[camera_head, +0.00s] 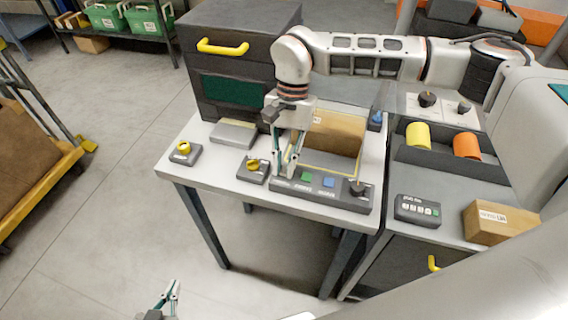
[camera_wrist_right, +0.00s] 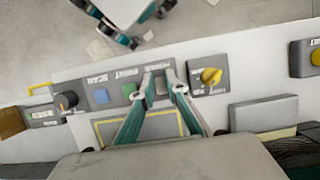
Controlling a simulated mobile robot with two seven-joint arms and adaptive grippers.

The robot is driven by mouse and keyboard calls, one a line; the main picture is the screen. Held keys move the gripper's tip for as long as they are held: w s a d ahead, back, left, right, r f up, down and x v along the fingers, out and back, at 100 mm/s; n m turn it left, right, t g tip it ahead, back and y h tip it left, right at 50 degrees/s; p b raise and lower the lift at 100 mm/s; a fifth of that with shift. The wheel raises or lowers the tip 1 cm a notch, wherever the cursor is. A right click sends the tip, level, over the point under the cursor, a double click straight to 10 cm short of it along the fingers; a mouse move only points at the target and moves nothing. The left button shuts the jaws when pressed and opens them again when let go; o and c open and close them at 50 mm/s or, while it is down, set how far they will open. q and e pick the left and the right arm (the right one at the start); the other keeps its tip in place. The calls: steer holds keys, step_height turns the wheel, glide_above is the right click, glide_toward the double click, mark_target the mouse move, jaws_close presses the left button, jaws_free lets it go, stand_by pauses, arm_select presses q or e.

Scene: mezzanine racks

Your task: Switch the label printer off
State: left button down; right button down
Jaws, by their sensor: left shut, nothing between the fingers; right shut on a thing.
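The control panel (camera_head: 325,195) is a long dark strip at the table's front edge, with PRINT and SCAN labels. It has a green button (camera_head: 306,176), a blue button (camera_head: 329,182) and a black knob (camera_head: 357,188). My right gripper (camera_head: 286,168) reaches down to the panel's left end in the head view. In the right wrist view its fingers (camera_wrist_right: 162,84) close around a small grey switch (camera_wrist_right: 160,84) beside the green button; the fingers partly hide it and its label, so its position is unclear. My left gripper (camera_head: 172,287) is shut and empty, low over the floor.
Boxes with yellow knobs, one near (camera_head: 253,168) and one farther left (camera_head: 183,152), sit beside the panel. A framed tray with brown board (camera_head: 337,135) lies behind it. A dark cabinet (camera_head: 232,60) stands at the back. A side cart holds a keypad (camera_head: 418,210) and carton (camera_head: 499,222).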

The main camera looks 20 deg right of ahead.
steer(key=c, duration=2.3)
jaws_free()
steer(key=v, duration=1.2)
steer(key=shift+a, duration=0.1)
steer(key=shift+s, duration=0.1)
